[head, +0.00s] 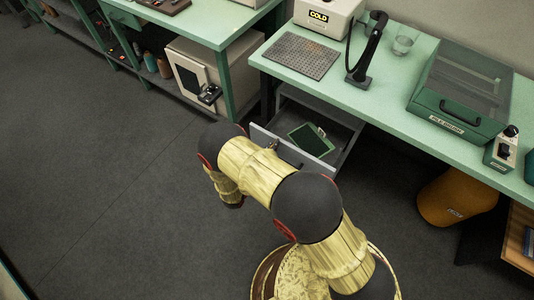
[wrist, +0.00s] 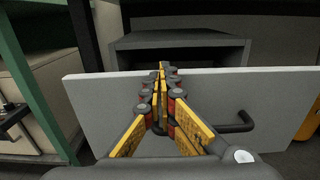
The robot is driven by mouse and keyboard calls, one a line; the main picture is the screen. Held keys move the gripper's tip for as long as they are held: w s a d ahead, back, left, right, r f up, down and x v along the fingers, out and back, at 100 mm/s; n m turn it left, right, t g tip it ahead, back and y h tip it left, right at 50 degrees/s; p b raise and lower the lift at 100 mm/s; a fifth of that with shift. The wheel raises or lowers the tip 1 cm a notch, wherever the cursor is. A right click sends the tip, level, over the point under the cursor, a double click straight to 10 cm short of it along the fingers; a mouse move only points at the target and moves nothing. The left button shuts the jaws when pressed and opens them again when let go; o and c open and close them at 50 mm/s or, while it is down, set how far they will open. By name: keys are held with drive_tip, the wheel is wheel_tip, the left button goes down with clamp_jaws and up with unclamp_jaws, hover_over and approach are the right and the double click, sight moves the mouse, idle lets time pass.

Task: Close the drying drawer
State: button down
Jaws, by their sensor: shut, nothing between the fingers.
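The drying drawer stands pulled out under the right-hand green bench in the head view, its pale grey front panel (head: 318,170) partly covered by my arm. A green framed tray (head: 311,139) lies inside it. In the wrist view the drawer's front panel (wrist: 95,105) spans the picture, with a black bar handle (wrist: 236,126) partly hidden behind my gripper. My gripper (wrist: 163,72) is shut and empty, its fingertips in front of the panel near its top edge. I cannot tell whether they touch it. My arm hides most of the gripper in the head view.
The bench (head: 385,95) carries a perforated plate (head: 301,56), a black stand (head: 361,65), a glass (head: 403,45) and a green lidded box (head: 461,100). A yellow container (head: 455,197) stands on the floor at right. The floor (head: 110,170) at left is clear.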

drive_tip(key=b+x, duration=0.2)
drive_tip(key=x, duration=1.8)
drive_tip(key=shift+w+d+b, duration=0.1)
drive_tip(key=shift+d+b, duration=0.05)
drive_tip(key=shift+b, duration=0.15)
drive_tip(key=shift+w+d, duration=0.2)
drive_tip(key=shift+w, duration=0.1)
drive_tip(key=shift+r, duration=0.1)
drive_tip(key=p+v, duration=0.2)
drive_tip(key=v, duration=1.2)
drive_tip(key=shift+a, duration=0.1)
